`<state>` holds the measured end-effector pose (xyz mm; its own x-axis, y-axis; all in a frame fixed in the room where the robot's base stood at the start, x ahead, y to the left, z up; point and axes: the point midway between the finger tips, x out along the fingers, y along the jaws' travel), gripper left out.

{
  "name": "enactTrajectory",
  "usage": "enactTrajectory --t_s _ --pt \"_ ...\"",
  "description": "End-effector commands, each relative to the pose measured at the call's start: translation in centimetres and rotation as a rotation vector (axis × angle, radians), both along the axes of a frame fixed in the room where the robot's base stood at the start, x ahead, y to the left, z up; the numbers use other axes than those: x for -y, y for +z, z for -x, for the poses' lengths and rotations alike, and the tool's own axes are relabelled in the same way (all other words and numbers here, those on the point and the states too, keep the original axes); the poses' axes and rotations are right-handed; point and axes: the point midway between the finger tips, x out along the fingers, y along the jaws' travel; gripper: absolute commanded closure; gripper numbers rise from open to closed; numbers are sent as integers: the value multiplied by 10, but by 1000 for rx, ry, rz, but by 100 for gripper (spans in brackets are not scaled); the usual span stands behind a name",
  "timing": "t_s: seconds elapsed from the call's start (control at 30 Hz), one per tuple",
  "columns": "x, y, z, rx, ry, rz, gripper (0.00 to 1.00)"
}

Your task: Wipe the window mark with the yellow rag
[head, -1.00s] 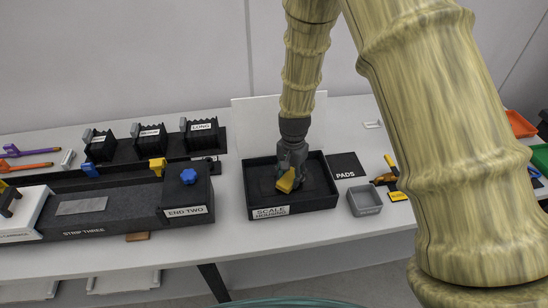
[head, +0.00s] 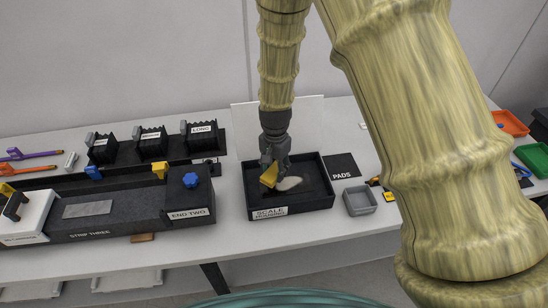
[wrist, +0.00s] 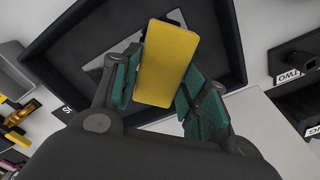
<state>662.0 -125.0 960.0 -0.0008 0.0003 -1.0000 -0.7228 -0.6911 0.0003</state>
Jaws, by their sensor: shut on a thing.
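The yellow rag (head: 269,175), a stiff-looking yellow block, is clasped between the fingers of my gripper (head: 275,160). In the wrist view the rag (wrist: 167,63) sits between the green-padded fingers. My gripper points down into the black tray labelled SCALE HOUSING (head: 316,203), over its left half. A pale oval patch (head: 289,184), which looks like the window or its mark, lies on the tray floor just right of the rag. In the wrist view a light grey plate (wrist: 95,72) shows partly behind the rag. I cannot tell whether the rag touches the floor.
A dark PADS square (head: 342,166) and a small grey bin (head: 360,201) lie right of the tray. The black STRIP THREE bed with END TWO block (head: 190,200) stands left. The tray walls surround my gripper. My arm hides part of the right side.

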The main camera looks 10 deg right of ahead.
Motion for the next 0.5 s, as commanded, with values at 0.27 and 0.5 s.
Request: enactTrajectory --t_s 0.27,0.5 --pt "2 27 0 1 -3 1 78" --pt "3 30 0 0 -4 0 78"
